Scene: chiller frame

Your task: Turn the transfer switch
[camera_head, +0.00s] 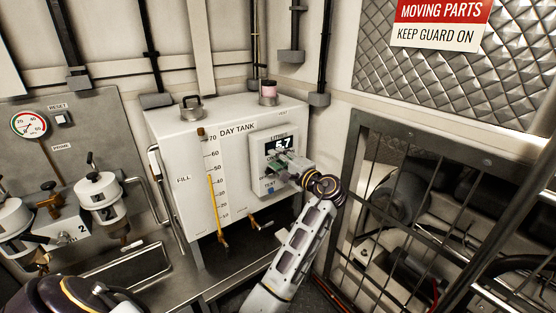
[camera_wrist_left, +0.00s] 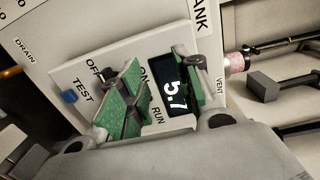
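The white day tank (camera_head: 165,135) carries a control panel (camera_head: 262,180) with a lit display (camera_head: 279,144) reading 5.7. My left gripper (camera_head: 278,163) is in front of this panel and covers part of it. In the left wrist view, the gripper's green-padded fingers (camera_wrist_left: 155,85) stand apart, one by the display (camera_wrist_left: 168,92) and one over the OFF, ON and RUN lettering. A dark piece (camera_wrist_left: 139,80) shows close beside the left finger, perhaps the switch knob; I cannot tell whether they touch. A blue button (camera_wrist_left: 69,96) sits by TEST. My right gripper is not in view.
A pink-topped vent (camera_head: 268,88) and a filler cap (camera_head: 191,108) stand on top. A barred guard (camera_head: 385,215) closes the right side. White canisters (camera_head: 98,192) and a gauge (camera_head: 29,124) are at left.

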